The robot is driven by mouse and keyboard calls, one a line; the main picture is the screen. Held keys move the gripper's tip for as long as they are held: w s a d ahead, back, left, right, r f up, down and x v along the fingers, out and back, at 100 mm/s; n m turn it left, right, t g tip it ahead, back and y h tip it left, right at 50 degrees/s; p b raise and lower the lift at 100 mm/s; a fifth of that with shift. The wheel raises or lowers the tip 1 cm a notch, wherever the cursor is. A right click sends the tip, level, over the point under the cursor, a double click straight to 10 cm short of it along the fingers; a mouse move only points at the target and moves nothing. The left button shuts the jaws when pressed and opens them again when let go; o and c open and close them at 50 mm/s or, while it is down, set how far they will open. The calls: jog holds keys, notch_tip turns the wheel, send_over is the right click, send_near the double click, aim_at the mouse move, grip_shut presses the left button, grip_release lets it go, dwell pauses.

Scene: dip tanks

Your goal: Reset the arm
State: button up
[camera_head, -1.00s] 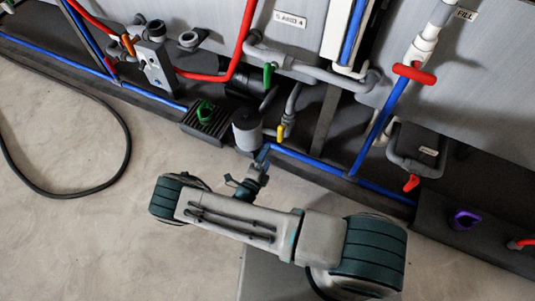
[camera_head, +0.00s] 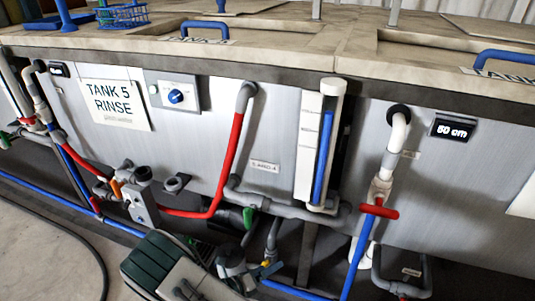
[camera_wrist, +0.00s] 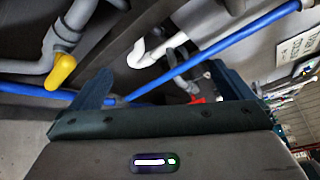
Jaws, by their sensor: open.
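My arm shows at the bottom edge of the head view, cut off by the frame, in front of the pipes below the tanks. Only a small part of my gripper (camera_head: 268,269) shows there, close to the pipework near the floor. In the wrist view my gripper (camera_wrist: 158,76) is open, its two dark fingers wide apart with nothing between them. Beyond the fingers run a blue pipe (camera_wrist: 225,42) and a white pipe (camera_wrist: 150,50). A yellow valve handle (camera_wrist: 61,70) is left of the fingers. I cannot tell the exact gap to the pipes.
The tank front carries a "TANK 5 RINSE" sign (camera_head: 114,103), a blue knob (camera_head: 176,96), a red pipe (camera_head: 228,160), a sight tube (camera_head: 322,150) and a red valve handle (camera_head: 379,211). A black hose (camera_head: 75,232) lies on the floor at left. Open floor (camera_head: 45,265) is at lower left.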

jog(key=s+d+r+m+g+y+p, duration=0.1)
jog(key=d+r+m+g+p, duration=0.25)
jog(key=r+m, duration=0.5)
jog(key=s+d+r+m+g+y+p, duration=0.25)
jog(key=d+r+m, duration=0.2)
jog(key=r, duration=0.65)
jog(key=s+d+r+m+g+y+p, duration=0.1)
jog(key=d+r+m+g+p, duration=0.25)
jog(key=r+m, duration=0.5)
jog(key=s+d+r+m+y+p, duration=0.1)
jog(key=s+r+m+y+p, duration=0.1)
jog(key=r, duration=0.7)
jog(key=s+d+r+m+t+y+p, duration=0.1)
jog(key=s+r+m+y+p, duration=0.2)
jog(key=s+r+m+p, duration=0.2)
jog(key=s+d+r+m+t+y+p, duration=0.1)
jog(key=s+d+r+m+y+p, duration=0.1)
jog(key=r+m, duration=0.6)
jog(key=shift+s+r+m+y+p, duration=0.4)
jog(key=shift+s+r+p, duration=1)
jog(key=shift+r, duration=2)
jog(key=shift+w+t+p, duration=0.25)
jog(key=shift+w+p, duration=0.15)
